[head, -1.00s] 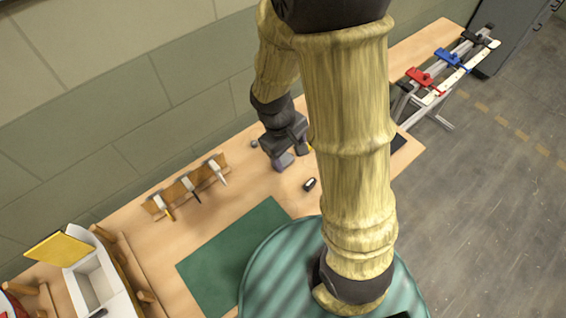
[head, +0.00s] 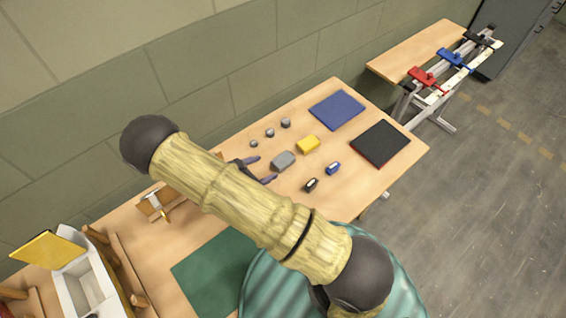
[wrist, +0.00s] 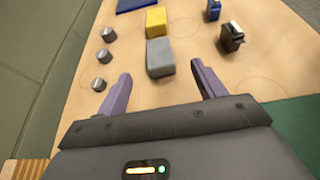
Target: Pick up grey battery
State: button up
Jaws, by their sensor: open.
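The grey battery is a small grey block (head: 283,160) lying on the wooden table. In the wrist view the grey battery (wrist: 160,57) lies just beyond and between my fingertips. My gripper (head: 262,169) is open, with its two purple fingers spread toward the block. In the wrist view my gripper (wrist: 158,84) has nothing between its fingers, and no contact with the block shows. My arm hides part of the table behind the gripper in the head view.
A yellow block (head: 308,144) lies just beyond the grey one. Several small grey knobs (head: 270,132) stand on the wall side. A black item (head: 311,185) and a blue item (head: 333,168) lie on the other side. Blue (head: 337,110) and black (head: 380,144) mats lie further off.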

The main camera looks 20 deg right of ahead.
aim_at(285, 158)
jog(key=shift+f, duration=0.15)
jog(key=shift+p+x, duration=0.65)
jog(key=shift+x, duration=2.35)
jog(key=shift+w, duration=0.1)
jog(key=p+x, duration=0.1)
jog(key=x, duration=0.5)
jog(key=c, duration=1.3)
jog(key=shift+r, duration=0.3)
